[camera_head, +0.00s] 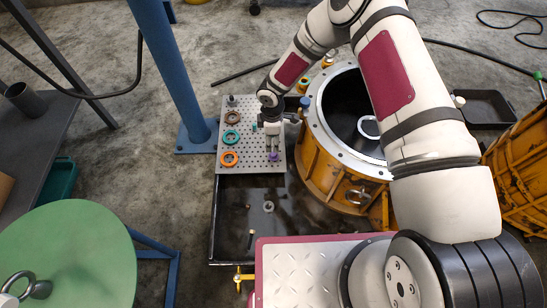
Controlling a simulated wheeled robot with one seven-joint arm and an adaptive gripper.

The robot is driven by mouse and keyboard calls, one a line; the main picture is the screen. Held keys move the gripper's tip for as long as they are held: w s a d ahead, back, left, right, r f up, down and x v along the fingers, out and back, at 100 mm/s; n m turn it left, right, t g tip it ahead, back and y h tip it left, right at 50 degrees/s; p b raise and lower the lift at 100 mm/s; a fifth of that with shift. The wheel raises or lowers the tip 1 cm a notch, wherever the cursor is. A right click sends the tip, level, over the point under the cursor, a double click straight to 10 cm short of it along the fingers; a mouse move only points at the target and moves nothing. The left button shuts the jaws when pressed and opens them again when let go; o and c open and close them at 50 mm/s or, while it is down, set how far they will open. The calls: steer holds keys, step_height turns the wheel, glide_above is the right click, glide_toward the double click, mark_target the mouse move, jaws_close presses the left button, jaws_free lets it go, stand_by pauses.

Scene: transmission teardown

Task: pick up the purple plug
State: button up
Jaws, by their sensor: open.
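The purple plug (274,157) is a small purple piece on the perforated grey plate (232,182), near the plate's front right part. My gripper (272,148) is open, with its two fingers just behind the plug in the picture. I cannot tell how high the fingertips are above the plate, or whether they touch the plug. The plug's lower part is too small to make out.
Orange (229,159), teal (231,137) and brown (232,118) rings lie on the plate's left side. A yellow housing (322,170) stands close on the right. A blue post (177,75) rises at the left. A dark tray (235,225) lies in front.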

steer(key=b, duration=0.2)
glide_above(273, 154)
step_height(273, 154, down, 6)
steer(key=shift+s+a+r, duration=0.1)
steer(key=shift+s+r, duration=0.05)
steer(key=shift+r, duration=0.05)
steer(key=shift+w+d+f+b, duration=0.1)
steer(key=shift+f+b, duration=0.5)
steer(key=shift+f, duration=0.75)
steer(key=shift+w+d+f+b, duration=0.1)
steer(key=shift+f+b, duration=0.5)
steer(key=shift+f, duration=0.7)
steer(key=shift+r, duration=0.1)
steer(key=shift+c, duration=0.5)
steer(key=c, duration=0.9)
